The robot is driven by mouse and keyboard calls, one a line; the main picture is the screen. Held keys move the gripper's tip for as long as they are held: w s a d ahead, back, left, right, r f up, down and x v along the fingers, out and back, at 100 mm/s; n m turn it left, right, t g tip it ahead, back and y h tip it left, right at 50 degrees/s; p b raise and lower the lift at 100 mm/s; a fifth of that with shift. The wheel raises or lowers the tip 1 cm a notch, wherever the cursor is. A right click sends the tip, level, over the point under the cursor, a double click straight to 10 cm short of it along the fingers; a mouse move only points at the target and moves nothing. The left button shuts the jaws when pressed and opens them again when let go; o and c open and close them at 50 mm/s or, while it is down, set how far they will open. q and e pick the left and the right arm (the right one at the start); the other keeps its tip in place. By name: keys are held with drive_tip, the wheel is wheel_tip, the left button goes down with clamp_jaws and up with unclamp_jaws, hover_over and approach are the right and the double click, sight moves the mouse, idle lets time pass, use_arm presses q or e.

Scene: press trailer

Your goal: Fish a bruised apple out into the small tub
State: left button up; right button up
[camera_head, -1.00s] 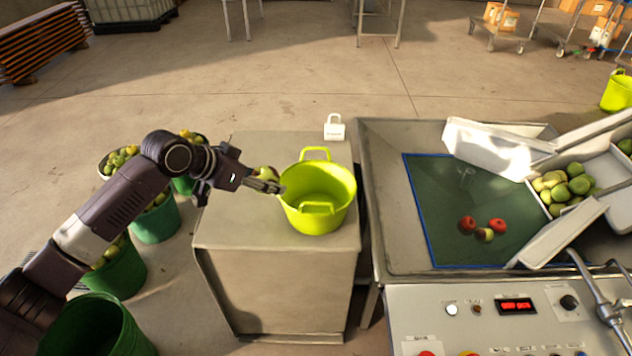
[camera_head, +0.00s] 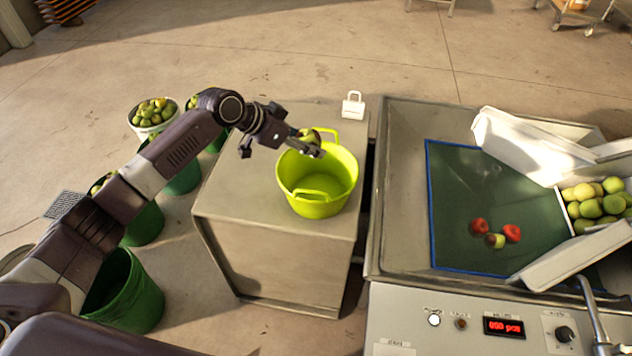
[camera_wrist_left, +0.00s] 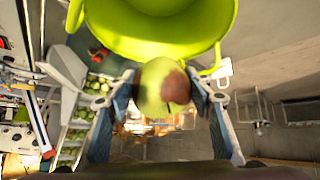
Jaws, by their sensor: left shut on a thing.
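My left gripper (camera_head: 312,146) is shut on a green apple (camera_head: 311,138) above the far rim of the small tub. The apple (camera_wrist_left: 162,88) has a brown-red bruise patch in the left wrist view, with a finger on each side. The small tub (camera_head: 303,195) is bright yellow-green with two handles and stands on a grey cabinet. Its inside looks empty where it shows. It also shows at the top of the left wrist view (camera_wrist_left: 160,30). My right gripper is not in view.
Right of the tub is a steel machine with a dark green belt (camera_head: 470,205) holding two red apples (camera_head: 511,232) and a greenish one (camera_head: 495,241). A bin of green apples (camera_head: 600,204) is at far right. Green buckets (camera_head: 125,290) stand left; a white tag-like block (camera_head: 353,105) sits behind the tub.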

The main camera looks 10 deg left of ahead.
use_arm(q)
drive_tip(key=f+b, duration=0.3)
drive_tip(key=f, duration=0.1)
drive_tip(key=shift+w+d+f, duration=0.1)
drive_tip(key=shift+w+d, duration=0.15)
drive_tip(key=o, duration=1.3)
drive_tip(key=shift+d, duration=0.1)
drive_tip(key=shift+s, duration=0.1)
drive_tip(key=shift+s+a+r, duration=0.1)
drive_tip(key=shift+a+r, duration=0.2)
drive_tip(key=shift+a, duration=0.05)
drive_tip(key=v, duration=1.1)
drive_tip(key=shift+r, duration=0.1)
